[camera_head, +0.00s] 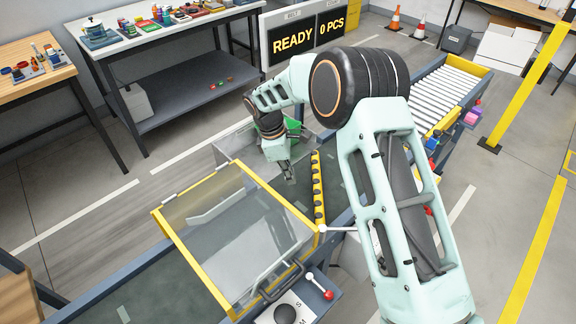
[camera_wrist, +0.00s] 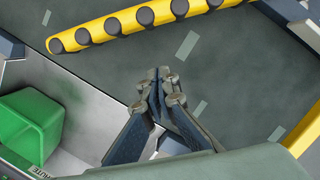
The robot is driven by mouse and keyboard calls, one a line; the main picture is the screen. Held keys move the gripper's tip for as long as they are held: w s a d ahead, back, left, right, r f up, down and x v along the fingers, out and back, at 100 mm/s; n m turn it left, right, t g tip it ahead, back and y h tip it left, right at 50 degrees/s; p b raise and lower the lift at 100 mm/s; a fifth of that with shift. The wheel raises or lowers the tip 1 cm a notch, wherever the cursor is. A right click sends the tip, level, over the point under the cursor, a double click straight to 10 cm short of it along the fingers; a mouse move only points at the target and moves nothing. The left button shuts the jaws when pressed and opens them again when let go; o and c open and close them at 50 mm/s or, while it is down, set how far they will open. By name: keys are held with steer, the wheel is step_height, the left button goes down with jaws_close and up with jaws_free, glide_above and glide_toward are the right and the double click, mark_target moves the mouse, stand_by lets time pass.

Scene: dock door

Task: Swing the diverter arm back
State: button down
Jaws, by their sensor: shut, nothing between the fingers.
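The diverter arm (camera_head: 317,188) is a yellow bar with a row of dark rollers. In the head view it lies lengthwise over the dark belt, just right of my gripper. In the wrist view the diverter arm (camera_wrist: 150,17) crosses the top, its rounded free end at the left. My gripper (camera_head: 288,172) points down over the belt near the chute's edge. In the wrist view my gripper (camera_wrist: 160,78) is shut and empty, with a visible gap between its tips and the diverter arm. I cannot tell its exact height above the belt.
A clear-lidded, yellow-framed guard (camera_head: 235,235) covers the belt nearer the front. A green bin (camera_wrist: 30,130) sits in the metal chute at the left. A red-knobbed lever (camera_head: 328,294) stands at the front. The roller conveyor (camera_head: 445,95) continues to the back right.

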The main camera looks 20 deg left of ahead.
steer(key=x, duration=0.3)
steer(key=shift+d+f, duration=0.15)
steer(key=shift+f, duration=0.2)
steer(key=d, duration=0.1)
steer(key=p, duration=0.1)
steer(key=d, duration=0.1)
steer(key=shift+w+d+r, duration=0.25)
steer(key=shift+w+d, duration=0.05)
steer(key=shift+w, duration=0.1)
steer(key=shift+w+d+f, duration=0.1)
steer(key=shift+w+d, duration=0.05)
steer(key=shift+d, duration=0.4)
steer(key=shift+d, duration=0.1)
